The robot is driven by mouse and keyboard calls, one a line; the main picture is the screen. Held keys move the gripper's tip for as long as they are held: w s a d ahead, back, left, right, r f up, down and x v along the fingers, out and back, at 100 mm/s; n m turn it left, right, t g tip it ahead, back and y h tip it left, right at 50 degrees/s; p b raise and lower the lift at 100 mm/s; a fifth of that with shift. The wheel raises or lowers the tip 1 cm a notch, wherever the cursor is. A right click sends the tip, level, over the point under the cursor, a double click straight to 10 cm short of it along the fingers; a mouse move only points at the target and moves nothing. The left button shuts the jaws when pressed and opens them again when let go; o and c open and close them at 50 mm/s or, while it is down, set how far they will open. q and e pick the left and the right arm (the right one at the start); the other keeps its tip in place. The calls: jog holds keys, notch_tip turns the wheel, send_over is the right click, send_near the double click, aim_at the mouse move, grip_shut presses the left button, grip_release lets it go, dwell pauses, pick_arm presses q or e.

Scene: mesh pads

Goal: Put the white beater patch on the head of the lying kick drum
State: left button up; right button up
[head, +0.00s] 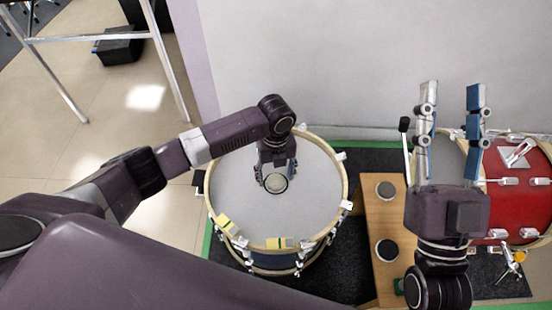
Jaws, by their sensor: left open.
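The kick drum lies with its pale grey head (318,190) facing up inside a light wooden hoop. A small round white patch with a dark edge (276,184) appears to lie flat on the head, near its middle. My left gripper (275,174) points down just over the patch. Its fingers are open, one on each side of the patch; whether they touch it I cannot tell. My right gripper (449,92) is open and empty, raised at the right with its fingers pointing away from the drum.
A red drum (515,185) lies farther right, partly behind my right arm. Yellow pieces (282,243) sit on the kick drum's near hoop. A wall closes the back.

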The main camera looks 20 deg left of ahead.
pick_arm(q)
notch_tip(320, 180, up, 6)
jog(key=shift+f+p, duration=0.2)
jog(key=shift+p, duration=0.8)
notch_tip(320, 180, up, 5)
jog(key=p, duration=0.2)
jog(key=s+d+f+n+t+h, duration=0.25)
jog(key=d+n+h, duration=0.2)
jog(key=d, duration=0.75)
notch_tip(320, 180, up, 18)
jog(key=n+t+y, duration=0.1)
jog(key=n+t, duration=1.1)
jog(key=n, duration=1.1)
send_over(276, 181)
jog(key=s, duration=0.6)
jog(key=shift+w+d, duration=0.15)
jog(key=shift+d, duration=0.25)
pick_arm(e)
jog(key=w+f+g+h, duration=0.1)
jog(key=f+g, duration=0.4)
jog(key=f, duration=0.4)
jog(key=w+d+f+g+h, duration=0.1)
jog(key=f+g, duration=0.4)
jog(key=f, duration=0.5)
jog(key=shift+w+d+f+h, duration=0.15)
jog(key=shift+w+d+h, duration=0.15)
jog(key=shift+w+h, duration=0.4)
